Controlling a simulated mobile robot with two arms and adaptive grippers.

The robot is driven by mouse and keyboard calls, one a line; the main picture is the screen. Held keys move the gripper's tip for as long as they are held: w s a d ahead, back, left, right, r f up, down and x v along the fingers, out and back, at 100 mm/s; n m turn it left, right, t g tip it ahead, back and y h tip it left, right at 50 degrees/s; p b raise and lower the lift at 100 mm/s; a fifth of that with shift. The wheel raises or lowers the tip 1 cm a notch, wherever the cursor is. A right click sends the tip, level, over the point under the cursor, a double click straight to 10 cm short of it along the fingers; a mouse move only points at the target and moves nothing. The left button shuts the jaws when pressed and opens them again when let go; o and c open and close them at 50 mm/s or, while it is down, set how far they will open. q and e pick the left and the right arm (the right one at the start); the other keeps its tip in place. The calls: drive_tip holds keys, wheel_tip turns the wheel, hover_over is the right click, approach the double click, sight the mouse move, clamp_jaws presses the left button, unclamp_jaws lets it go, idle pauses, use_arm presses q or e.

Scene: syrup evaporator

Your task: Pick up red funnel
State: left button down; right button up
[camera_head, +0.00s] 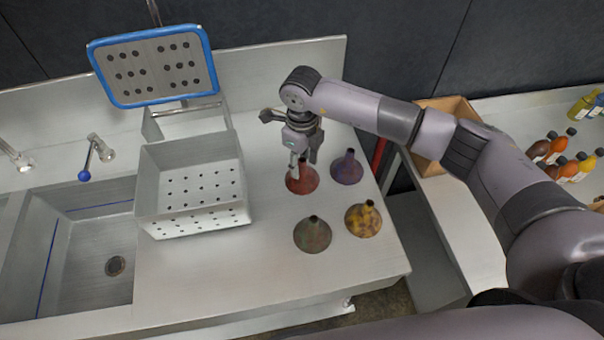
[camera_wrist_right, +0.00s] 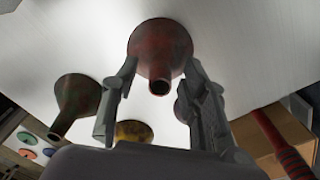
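The red funnel (camera_head: 302,183) stands spout up on the metal counter, with its wide rim down. My right gripper (camera_head: 304,161) is directly over it and points down. In the right wrist view, the red funnel (camera_wrist_right: 158,42) shows between the two spread fingers of the right gripper (camera_wrist_right: 162,72). The fingers are open on either side of its spout, with gaps visible near the spout. Whether a fingertip touches the cone cannot be told. Part of the funnel is hidden by the gripper in the head view. My left gripper is not in view.
A purple funnel (camera_head: 346,169), a mottled yellow funnel (camera_head: 362,221) and a dark green funnel (camera_head: 312,236) stand close by. A perforated metal box (camera_head: 192,190) is to the left, beside a sink (camera_head: 70,250). A cardboard box (camera_head: 430,160) and several bottles are on the right.

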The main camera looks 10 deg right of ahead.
clamp_jaws()
idle(0.3)
drive_tip(key=shift+r, duration=0.2)
wheel_tip(320, 180, up, 20)
drive_tip(key=b, duration=0.5)
drive_tip(key=shift+b, duration=0.3)
drive_tip(key=shift+f, duration=0.15)
